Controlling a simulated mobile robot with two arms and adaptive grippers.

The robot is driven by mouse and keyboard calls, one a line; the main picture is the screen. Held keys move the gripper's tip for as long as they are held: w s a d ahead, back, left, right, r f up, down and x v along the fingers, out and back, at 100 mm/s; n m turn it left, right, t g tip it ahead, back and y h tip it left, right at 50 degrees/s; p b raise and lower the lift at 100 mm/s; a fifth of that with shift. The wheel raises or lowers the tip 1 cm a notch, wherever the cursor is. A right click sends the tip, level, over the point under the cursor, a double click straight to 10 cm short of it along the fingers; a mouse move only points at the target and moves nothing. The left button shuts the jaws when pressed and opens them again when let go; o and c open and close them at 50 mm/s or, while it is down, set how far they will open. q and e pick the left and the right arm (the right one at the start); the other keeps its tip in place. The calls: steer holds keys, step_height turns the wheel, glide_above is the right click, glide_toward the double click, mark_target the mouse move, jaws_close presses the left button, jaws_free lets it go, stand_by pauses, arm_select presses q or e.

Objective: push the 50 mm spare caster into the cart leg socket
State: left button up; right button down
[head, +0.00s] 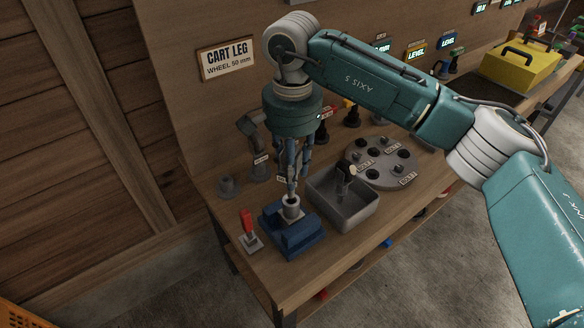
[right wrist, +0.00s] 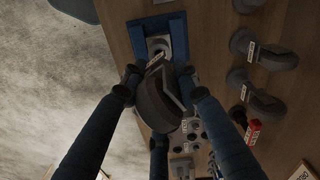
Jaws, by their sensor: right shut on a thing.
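My right gripper (head: 291,186) points down over the cart leg socket (head: 291,204), a grey upright tube clamped in a blue vise (head: 290,236). In the right wrist view, its fingers are shut on a dark grey caster (right wrist: 157,104) with a small white label. The socket mouth (right wrist: 157,44) shows just beyond the caster, in the blue vise. The caster's stem is hidden, so I cannot tell whether it touches or enters the socket. In the head view the fingers mostly hide the caster. My left gripper is not in view.
A grey open bin (head: 357,221) stands right of the vise, with a round grey bolt plate (head: 380,155) behind it. A red-handled clamp (head: 248,231) stands at left. Other grey casters (head: 259,167) stand behind on the bench. A yellow toolbox (head: 520,66) is far right.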

mark_target(292, 197)
stand_by(0.4)
steer(key=shift+f+b, duration=2.45)
steer(key=shift+f, duration=0.35)
steer(key=c, duration=1.2)
jaws_free()
step_height(292, 197, up, 12)
steer(key=shift+r, duration=0.1)
